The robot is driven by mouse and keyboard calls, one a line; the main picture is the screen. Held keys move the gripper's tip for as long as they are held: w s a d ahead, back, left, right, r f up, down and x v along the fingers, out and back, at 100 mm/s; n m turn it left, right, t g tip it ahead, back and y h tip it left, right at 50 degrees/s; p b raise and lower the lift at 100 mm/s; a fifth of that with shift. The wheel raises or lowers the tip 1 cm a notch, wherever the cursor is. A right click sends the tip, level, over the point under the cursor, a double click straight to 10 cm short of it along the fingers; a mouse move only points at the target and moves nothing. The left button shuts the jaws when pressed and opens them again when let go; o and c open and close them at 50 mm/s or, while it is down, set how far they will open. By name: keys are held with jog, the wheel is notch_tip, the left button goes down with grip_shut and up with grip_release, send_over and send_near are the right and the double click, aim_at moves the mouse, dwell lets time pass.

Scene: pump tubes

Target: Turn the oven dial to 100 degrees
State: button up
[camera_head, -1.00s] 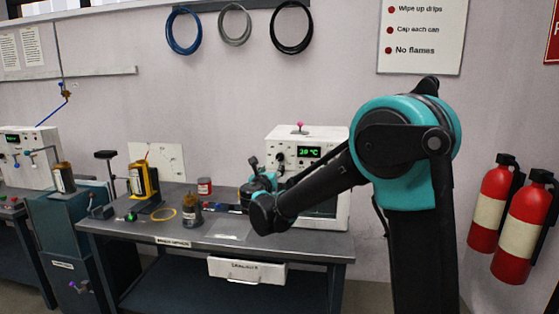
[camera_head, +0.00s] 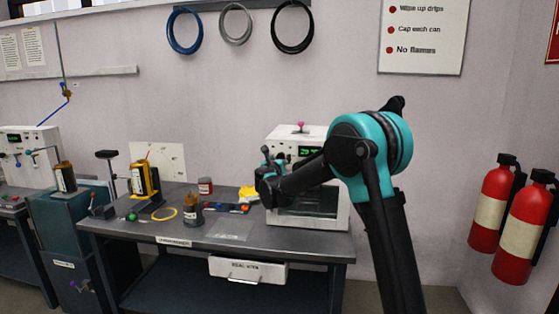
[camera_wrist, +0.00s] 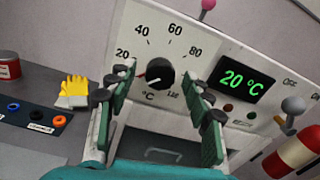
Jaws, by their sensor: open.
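The oven (camera_head: 330,218) is a white box with a glass door at the table's right end. In the wrist view its panel (camera_wrist: 187,32) carries a black dial (camera_wrist: 160,73) with a scale marked 20, 40, 60 and 80; a further label at lower right is partly hidden. The dial's white mark points to the lower left. The green display (camera_wrist: 241,80) reads 20 °C. My gripper (camera_wrist: 163,80) is open, its green-padded fingers to either side of the dial, with no clear contact. In the head view my gripper (camera_head: 272,164) is in front of the oven's left side.
A grey lever (camera_wrist: 292,105) stands at the panel's right, near the OFF and ON labels. A pink knob (camera_wrist: 208,4) is on top. Yellow gloves (camera_wrist: 74,88), a red can (camera_wrist: 9,67) and a dark strip with coloured buttons (camera_wrist: 38,117) lie left of the oven.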

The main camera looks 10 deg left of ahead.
jog(key=c, duration=1.2)
jog(key=shift+o, duration=0.2)
